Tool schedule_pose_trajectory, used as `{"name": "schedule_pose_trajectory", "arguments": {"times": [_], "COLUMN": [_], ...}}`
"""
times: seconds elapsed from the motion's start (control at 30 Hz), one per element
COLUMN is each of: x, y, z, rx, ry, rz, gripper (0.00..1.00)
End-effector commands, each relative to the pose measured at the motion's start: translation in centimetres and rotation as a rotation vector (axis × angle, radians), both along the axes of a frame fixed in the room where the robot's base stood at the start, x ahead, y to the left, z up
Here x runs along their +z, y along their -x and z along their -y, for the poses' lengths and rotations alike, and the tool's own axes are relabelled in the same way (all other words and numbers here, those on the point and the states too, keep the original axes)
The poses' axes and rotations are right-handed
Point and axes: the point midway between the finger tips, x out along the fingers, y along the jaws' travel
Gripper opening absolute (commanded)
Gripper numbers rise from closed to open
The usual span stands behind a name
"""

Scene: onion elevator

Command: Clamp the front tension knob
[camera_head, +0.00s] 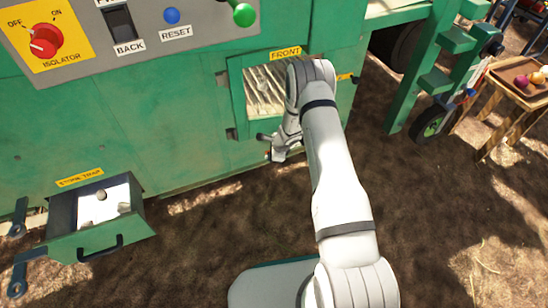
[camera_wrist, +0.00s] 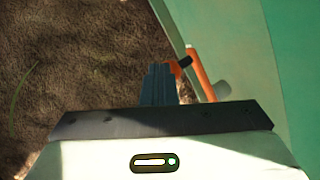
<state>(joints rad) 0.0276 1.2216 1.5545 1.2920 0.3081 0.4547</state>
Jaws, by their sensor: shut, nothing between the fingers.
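My gripper (camera_head: 274,152) hangs low in front of the green machine, below the small window under the FRONT label (camera_head: 285,53). In the wrist view its fingers (camera_wrist: 158,68) are together with nothing between them. An orange bar (camera_wrist: 203,75) with a dark end piece (camera_wrist: 183,63) stands just right of the fingertips, by the green panel. The dark end piece looks very close to the fingers; I cannot tell whether they touch. I cannot make out for certain which part is the front tension knob; my arm covers part of this area in the head view.
The green machine wall (camera_wrist: 290,60) rises close on the right in the wrist view. An open stone trap drawer (camera_head: 98,237) juts out at lower left. Brown soil (camera_head: 200,230) lies clear between. A green frame leg (camera_head: 408,85) and wheel (camera_head: 432,122) stand right.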

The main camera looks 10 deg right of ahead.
Motion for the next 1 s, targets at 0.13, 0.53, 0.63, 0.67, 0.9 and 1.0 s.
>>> {"name": "schedule_pose_trajectory", "arguments": {"times": [0.13,0.53,0.63,0.67,0.9,1.0], "x": [-0.3,-0.1,0.8,1.2,6.0,7.9], "y": [0.1,0.2,0.3,0.4,2.2,3.2], "z": [0.2,0.6,0.9,1.1,0.9,0.1], "rx": [-0.004,-0.009,-0.01,-0.01,-0.005,-0.005], "ry": [0.001,0.002,0.001,0.001,-0.001,-0.001], "rz": [-0.002,-0.004,-0.002,-0.001,0.0,0.0], "gripper": [0.0,0.0,0.0,0.0,0.0,0.0]}}
